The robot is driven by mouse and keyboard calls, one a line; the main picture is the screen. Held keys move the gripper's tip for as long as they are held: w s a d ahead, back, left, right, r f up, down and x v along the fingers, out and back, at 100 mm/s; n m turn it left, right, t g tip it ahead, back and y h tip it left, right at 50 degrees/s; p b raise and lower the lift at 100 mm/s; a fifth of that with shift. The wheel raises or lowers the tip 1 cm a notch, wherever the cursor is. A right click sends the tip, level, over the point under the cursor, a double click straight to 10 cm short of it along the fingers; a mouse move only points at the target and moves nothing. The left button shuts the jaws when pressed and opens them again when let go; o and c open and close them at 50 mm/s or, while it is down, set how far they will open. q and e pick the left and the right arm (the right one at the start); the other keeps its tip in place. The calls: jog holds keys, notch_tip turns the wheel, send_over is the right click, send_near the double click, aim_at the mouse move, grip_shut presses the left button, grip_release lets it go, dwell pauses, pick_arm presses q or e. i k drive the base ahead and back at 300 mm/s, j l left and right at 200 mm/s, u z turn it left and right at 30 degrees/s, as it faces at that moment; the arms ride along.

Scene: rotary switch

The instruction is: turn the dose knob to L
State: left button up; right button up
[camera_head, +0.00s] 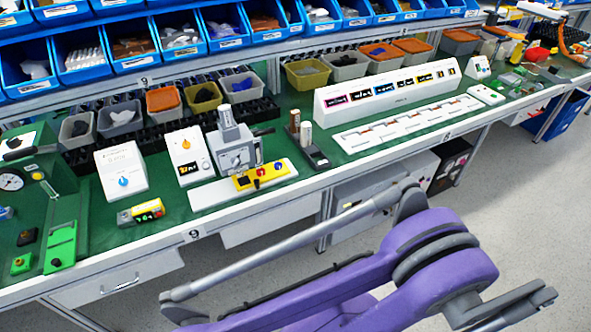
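The dose knob cannot be singled out, as the labels are too small to read. A white sloped box (121,163) on the green bench has a blue knob (123,181). A white box (189,150) to its right has an orange knob (186,144) above a small dark display. A grey machine (236,152) stands right of that, with a yellow panel (262,175) carrying red and blue knobs at its front. No gripper shows in the head view, and nothing touches these knobs. A purple arm of mine crosses the lower right, in front of the bench.
A yellow control box (141,212) lies near the bench's front edge. A gauge device (20,178) stands at far left. A long white panel (385,90) sits at the right. Blue bins (128,53) line the shelf above. Open floor (530,200) lies at lower right.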

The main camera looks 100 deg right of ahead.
aim_at(186, 145)
jog(key=z, duration=3.35)
